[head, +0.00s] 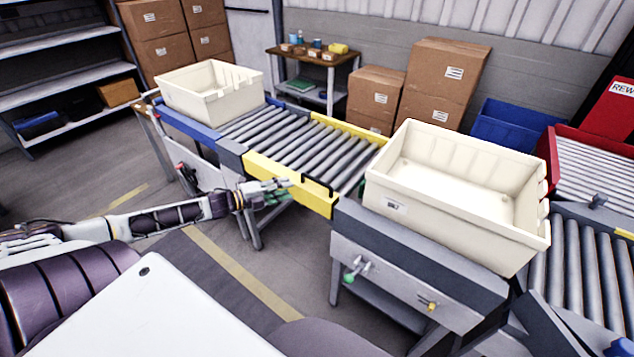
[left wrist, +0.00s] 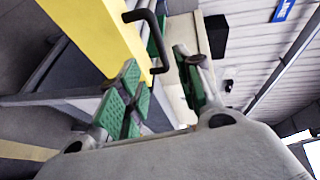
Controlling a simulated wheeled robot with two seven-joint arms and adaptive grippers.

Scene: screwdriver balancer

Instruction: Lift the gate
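The gate (head: 285,180) is the yellow-sided roller section in the middle of the conveyor line, lying level with its neighbours. A black handle (head: 318,184) is on its near yellow side. In the left wrist view the bent black handle (left wrist: 153,32) stands out from the yellow side (left wrist: 98,30). My left gripper (head: 283,188) is beside the yellow side, just left of the handle. In the left wrist view its green-padded fingers (left wrist: 158,68) are apart, with the handle's lower end appearing between their tips. Whether they touch it is unclear. My right gripper is not in view.
A cream tote (head: 455,190) stands on the conveyor right of the gate, another (head: 210,92) at the far left end. A green knob (head: 349,275) and a yellow knob (head: 432,306) protrude from the right section's front. Cardboard boxes (head: 440,85) stand behind.

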